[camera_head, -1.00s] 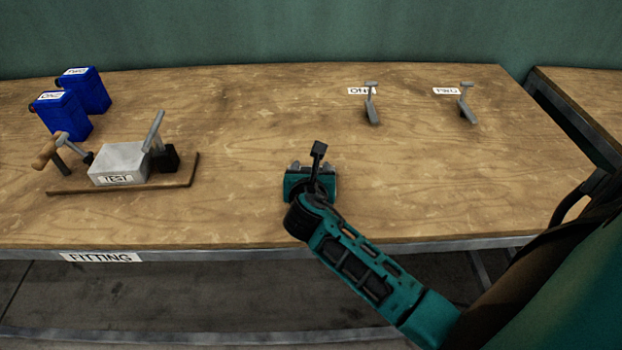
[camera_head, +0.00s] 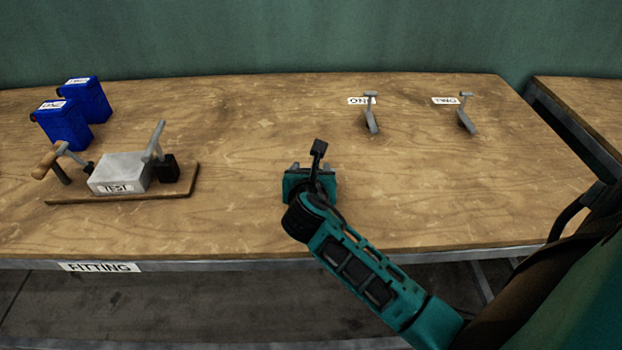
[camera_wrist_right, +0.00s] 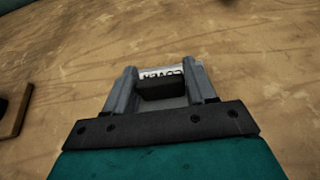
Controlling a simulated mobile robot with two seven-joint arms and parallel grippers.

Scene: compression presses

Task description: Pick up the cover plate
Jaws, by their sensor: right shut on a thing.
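The cover plate shows only in part in the right wrist view. Its white label, partly readable as "COVER" (camera_wrist_right: 160,73), and a dark block (camera_wrist_right: 162,90) on it sit between the fingers. My right gripper (camera_wrist_right: 163,88) is shut on the cover plate. In the head view my right gripper (camera_head: 311,172) is over the front middle of the table and hides the plate. A dark post stands up at the gripper there. I cannot tell how large the gap between plate and table is. My left gripper is not in view.
The wooden table (camera_head: 250,120) is clear around the gripper. At the left are a board with a grey TEST block (camera_head: 120,173) and clamps, and two blue containers (camera_head: 63,125). Grey levers labelled ONE (camera_head: 371,113) and TWO (camera_head: 466,113) stand at the back right.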

